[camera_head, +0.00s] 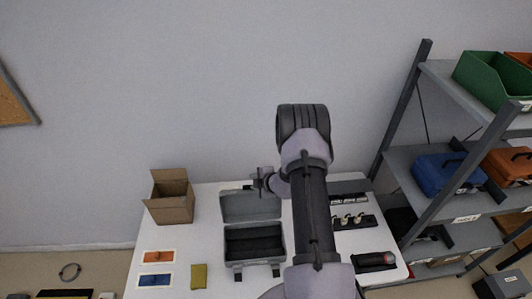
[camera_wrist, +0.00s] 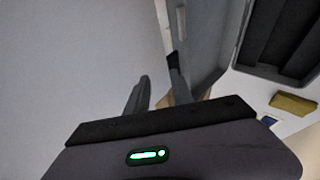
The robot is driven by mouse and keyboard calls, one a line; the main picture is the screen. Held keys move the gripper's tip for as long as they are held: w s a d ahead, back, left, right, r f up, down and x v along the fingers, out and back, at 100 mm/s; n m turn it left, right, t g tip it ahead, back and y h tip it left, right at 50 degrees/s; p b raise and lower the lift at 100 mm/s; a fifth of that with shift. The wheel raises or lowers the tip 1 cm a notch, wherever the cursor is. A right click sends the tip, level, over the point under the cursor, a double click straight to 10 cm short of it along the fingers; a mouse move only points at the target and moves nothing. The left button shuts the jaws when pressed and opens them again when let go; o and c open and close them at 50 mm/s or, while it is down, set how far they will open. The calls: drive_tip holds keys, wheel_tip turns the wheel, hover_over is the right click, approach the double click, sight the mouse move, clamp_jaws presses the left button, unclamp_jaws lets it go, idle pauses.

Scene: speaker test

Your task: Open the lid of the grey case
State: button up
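The grey case (camera_head: 283,244) stands on the white table with its lid (camera_head: 250,207) raised, leaning back, and its dark inside showing. In the wrist view the lid (camera_wrist: 204,38) rises at upper centre, and the dark inside of the case (camera_wrist: 282,32) shows at upper right. My gripper (camera_head: 257,181) is at the lid's top edge, near its right end. In the wrist view the two fingers of my gripper (camera_wrist: 160,70) stand apart with nothing seen between them. The right finger overlaps the lid's edge; I cannot tell whether it touches.
On the white table (camera_head: 215,230), an open cardboard box (camera_head: 173,200) stands left of the case. A yellow block (camera_head: 199,276) and orange and blue items on cards lie at front left. My arm covers the table's middle right. A shelf rack (camera_head: 430,190) stands at right.

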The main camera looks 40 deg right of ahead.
drive_tip(key=d+r+p, duration=0.3)
drive_tip(key=r+p, duration=0.3)
drive_tip(key=r, duration=0.1)
drive_tip(key=d+r+p, duration=0.4)
drive_tip(key=r+p, duration=0.2)
drive_tip(key=r, duration=0.2)
drive_tip(key=shift+s+d+r, duration=0.15)
drive_tip(key=shift+s+r, duration=0.15)
drive_tip(key=shift+s, duration=0.1)
idle(0.4)
drive_tip(key=b+v, duration=0.1)
drive_tip(key=v, duration=1.6)
drive_tip(key=shift+s, duration=0.25)
drive_tip(key=shift+w, duration=0.1)
